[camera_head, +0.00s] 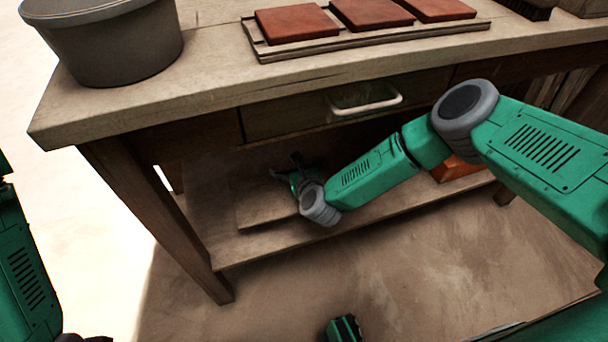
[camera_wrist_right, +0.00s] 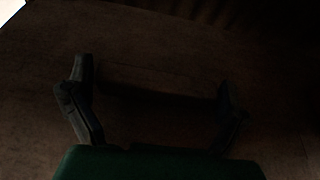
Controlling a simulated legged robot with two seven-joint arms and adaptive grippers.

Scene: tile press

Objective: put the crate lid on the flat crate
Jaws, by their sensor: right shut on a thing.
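My right gripper (camera_head: 293,168) reaches under the bench top, low over the lower shelf. A flat, pale brown board-like piece (camera_head: 262,212) lies on the shelf just below and in front of it. In the dark right wrist view my right gripper (camera_wrist_right: 155,92) has its fingers spread wide, one at each end of a dark, flat-edged thing (camera_wrist_right: 155,78). It is shut on this thing, which looks like the crate lid, though the dark hides its outline. I cannot make out the flat crate apart from the board-like piece.
The wooden bench (camera_head: 190,107) has a drawer with a pale handle (camera_head: 365,106). A grey bucket (camera_head: 110,45) and red tiles (camera_head: 297,23) on a board stand on top. An orange-red block (camera_head: 456,169) sits on the lower shelf, right.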

